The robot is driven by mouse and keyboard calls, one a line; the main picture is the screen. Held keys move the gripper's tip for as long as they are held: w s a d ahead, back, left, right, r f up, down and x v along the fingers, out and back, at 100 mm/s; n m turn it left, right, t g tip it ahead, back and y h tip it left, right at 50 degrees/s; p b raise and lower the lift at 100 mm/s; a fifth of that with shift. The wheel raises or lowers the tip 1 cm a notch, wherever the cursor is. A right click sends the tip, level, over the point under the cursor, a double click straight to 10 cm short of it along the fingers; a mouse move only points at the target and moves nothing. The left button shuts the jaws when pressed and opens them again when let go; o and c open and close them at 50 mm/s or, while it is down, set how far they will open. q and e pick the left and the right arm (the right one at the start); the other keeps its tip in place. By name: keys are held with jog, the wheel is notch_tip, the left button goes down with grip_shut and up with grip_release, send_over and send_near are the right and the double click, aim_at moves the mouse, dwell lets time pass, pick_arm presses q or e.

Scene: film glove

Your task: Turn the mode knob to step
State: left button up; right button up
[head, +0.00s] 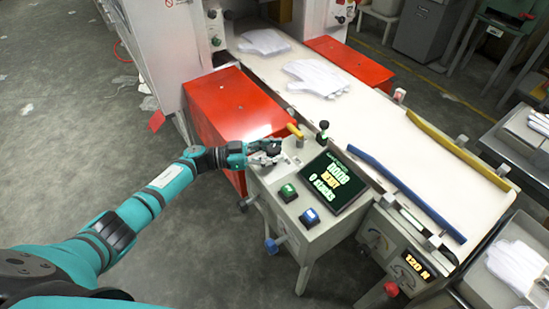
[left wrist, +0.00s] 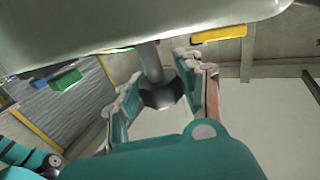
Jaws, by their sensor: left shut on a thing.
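My left gripper (head: 266,152) is at the left back edge of the grey control box (head: 335,236), over its top panel. In the left wrist view, the fingers of my left gripper (left wrist: 160,72) are on both sides of a grey shaft with a dark faceted knob (left wrist: 162,94), shut on it. I take this for the mode knob. In the head view the fingers hide it, and its setting and any step mark cannot be read. My right gripper is not in view.
A red box (head: 237,104) stands behind. White gloves (head: 318,78) lie on the conveyor.

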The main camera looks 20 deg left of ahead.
pick_arm(q)
jog(key=shift+a+f+m+g+h+b, duration=0.15)
jog(key=shift+m+g+h+b, duration=0.25)
jog(key=shift+m+g+b, duration=0.5)
jog(key=o, duration=1.2)
jog(key=shift+s, duration=0.1)
jog(key=shift+o, duration=0.3)
jog(key=v, duration=1.2)
jog(key=shift+a, duration=0.1)
